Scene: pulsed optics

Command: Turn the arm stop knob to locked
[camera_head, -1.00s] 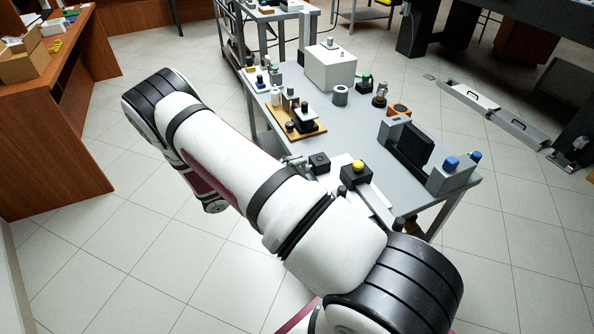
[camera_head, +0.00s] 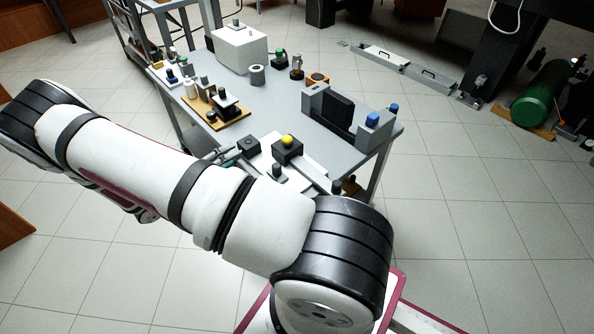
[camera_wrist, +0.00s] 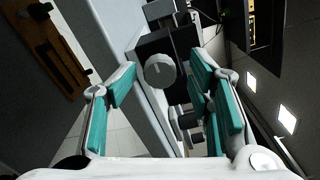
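A round grey knob (camera_wrist: 159,71) with a pale line across its face sits on a black block (camera_wrist: 181,48) in the wrist view. I take it to be the arm stop knob; I see no readable locked mark. My gripper (camera_wrist: 162,79) is open, with teal pads on either side of the knob's direction. The knob shows between the fingers, seemingly beyond the tips, and nothing is held. In the head view a bit of teal on my gripper (camera_head: 231,156) shows beside a small black block (camera_head: 249,147) at the table's near edge; my arm hides the rest.
The grey table (camera_head: 275,103) also bears a black block with a yellow button (camera_head: 287,141), a grey device with blue knobs (camera_head: 374,130), an orange board with posts (camera_head: 234,117) and a white box (camera_head: 239,50).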

